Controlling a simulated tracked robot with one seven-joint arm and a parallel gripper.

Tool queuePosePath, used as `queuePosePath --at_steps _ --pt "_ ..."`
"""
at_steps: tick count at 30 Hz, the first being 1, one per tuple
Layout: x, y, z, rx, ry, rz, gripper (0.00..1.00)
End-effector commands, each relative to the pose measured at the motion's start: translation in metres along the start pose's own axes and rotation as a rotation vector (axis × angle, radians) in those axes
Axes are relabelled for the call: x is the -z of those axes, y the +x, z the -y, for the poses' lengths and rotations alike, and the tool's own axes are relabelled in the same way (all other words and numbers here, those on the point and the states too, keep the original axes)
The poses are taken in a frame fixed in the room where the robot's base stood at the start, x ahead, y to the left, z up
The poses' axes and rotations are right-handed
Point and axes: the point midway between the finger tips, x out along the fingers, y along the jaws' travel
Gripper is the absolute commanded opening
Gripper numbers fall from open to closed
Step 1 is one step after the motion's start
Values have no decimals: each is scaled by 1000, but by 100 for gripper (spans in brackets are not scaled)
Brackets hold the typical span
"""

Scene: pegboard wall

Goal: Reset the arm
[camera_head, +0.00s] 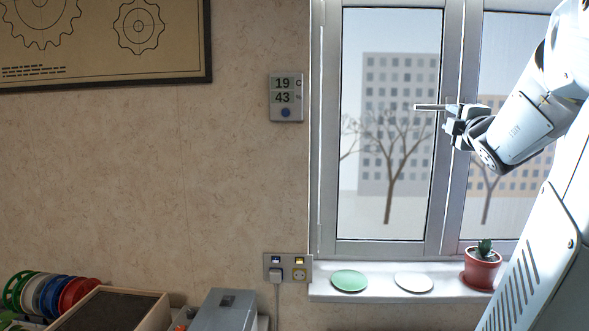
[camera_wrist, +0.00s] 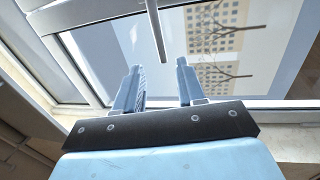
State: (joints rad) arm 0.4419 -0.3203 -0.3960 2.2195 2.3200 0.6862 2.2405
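My arm reaches in from the right in the head view. My gripper (camera_head: 450,122) is in front of the window's middle frame, near a grey bar-shaped window handle (camera_head: 431,106) that lies level and points left. In the wrist view my gripper's two fingers (camera_wrist: 159,65) stand well apart with nothing held between them. The handle (camera_wrist: 155,28) comes down from the top edge there, its free end near the gap between the fingertips. I cannot tell whether they touch.
The window (camera_head: 391,130) looks closed. On its sill (camera_head: 375,290) are a green disc (camera_head: 349,281), a white disc (camera_head: 413,282) and a potted cactus (camera_head: 481,268). A thermostat (camera_head: 286,97) and a socket panel (camera_head: 287,268) are on the wall. A grey box (camera_head: 224,311) stands low down.

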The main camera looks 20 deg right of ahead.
Motion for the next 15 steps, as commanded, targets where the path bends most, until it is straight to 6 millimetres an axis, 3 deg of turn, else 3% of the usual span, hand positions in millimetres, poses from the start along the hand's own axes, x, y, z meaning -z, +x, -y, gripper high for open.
queuePosePath --at_steps 5,11,15 --pt "22 -1 2 12 -104 -61 39" --pt "105 -16 17 18 -559 -320 39" --pt "168 -41 34 -41 -946 -541 39"
